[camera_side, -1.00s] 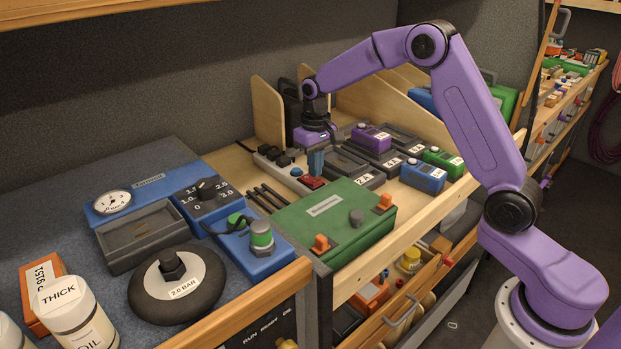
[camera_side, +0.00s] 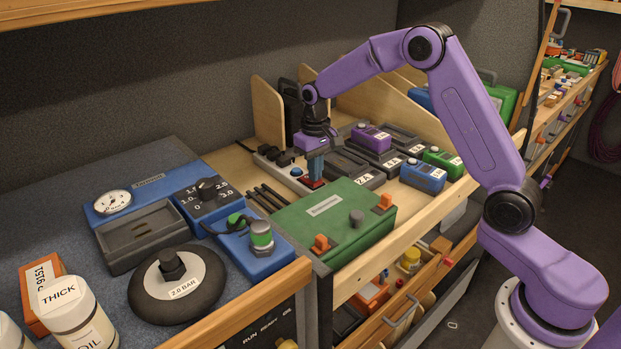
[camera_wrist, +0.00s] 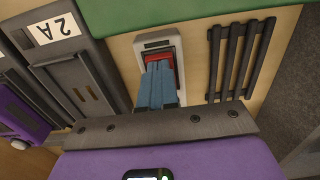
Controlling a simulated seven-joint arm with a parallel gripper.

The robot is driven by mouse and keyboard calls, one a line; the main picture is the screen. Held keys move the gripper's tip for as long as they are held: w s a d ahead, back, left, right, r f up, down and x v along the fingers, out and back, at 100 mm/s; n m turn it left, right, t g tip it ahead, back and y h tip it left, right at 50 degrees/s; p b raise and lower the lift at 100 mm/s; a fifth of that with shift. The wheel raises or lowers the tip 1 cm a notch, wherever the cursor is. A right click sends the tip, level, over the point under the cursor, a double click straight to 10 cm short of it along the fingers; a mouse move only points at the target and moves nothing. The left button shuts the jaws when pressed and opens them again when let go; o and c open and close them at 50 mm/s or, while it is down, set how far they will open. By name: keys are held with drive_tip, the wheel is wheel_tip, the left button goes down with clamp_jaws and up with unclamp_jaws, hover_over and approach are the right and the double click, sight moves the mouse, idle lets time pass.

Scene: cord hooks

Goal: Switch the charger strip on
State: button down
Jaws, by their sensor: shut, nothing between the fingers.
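The charger strip (camera_side: 272,155) is a grey-white bar with black plugs on it, behind my gripper in the side view. At its near end is a red rocker switch (camera_side: 313,184), which also shows in the wrist view (camera_wrist: 153,56) inside a pale frame. My gripper (camera_side: 315,178) points down with its blue fingers shut and empty. In the wrist view the closed fingertips (camera_wrist: 158,68) are over the red switch and cover part of it. They look to be at or touching it; I cannot tell how hard they press.
A green case (camera_side: 325,215) lies just in front of the switch. Black slotted bars (camera_wrist: 238,58) lie to one side, and a grey charger bay labelled 2A (camera_wrist: 62,75) to the other. Blue, green and purple battery packs stand to the right in the side view.

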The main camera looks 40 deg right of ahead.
drive_tip(key=shift+f, duration=0.35)
drive_tip(key=shift+r, duration=3.5)
drive_tip(key=shift+a, duration=0.1)
